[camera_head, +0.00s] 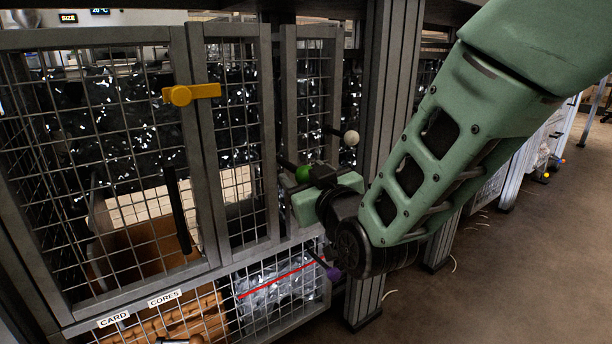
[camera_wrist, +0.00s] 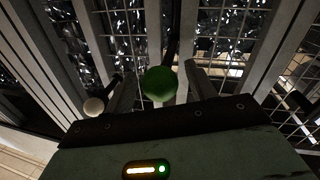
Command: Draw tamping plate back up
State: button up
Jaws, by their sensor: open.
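A green ball knob (camera_head: 303,173) on a dark rod sticks out of the cage front; it also shows in the wrist view (camera_wrist: 160,83). My gripper (camera_wrist: 158,86) is open at the green knob, with one finger on each side of it. Whether either finger touches the knob I cannot tell. In the head view my gripper is partly hidden by its own wrist. A white knob (camera_head: 351,137) stands above and to the right, and also shows in the wrist view (camera_wrist: 93,106). A purple knob (camera_head: 333,273) is lower down. I cannot make out the tamping plate itself.
A mesh door (camera_head: 196,150) with a yellow latch (camera_head: 191,94) and a black handle (camera_head: 178,210) is at left. Behind the mesh are a pale block (camera_head: 140,205) and dark shiny scrap. Bins labelled CARD and CORES (camera_head: 164,298) lie below. Floor (camera_head: 500,270) at right is mostly clear.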

grip_shut()
notch_tip(320, 180, up, 16)
jog(key=p, duration=1.1)
jog(key=shift+p, duration=0.35)
jog(key=shift+r, duration=0.15)
jog(key=shift+c, duration=1)
grip_release()
jog(key=shift+o, duration=1)
jog(key=shift+f, duration=0.2)
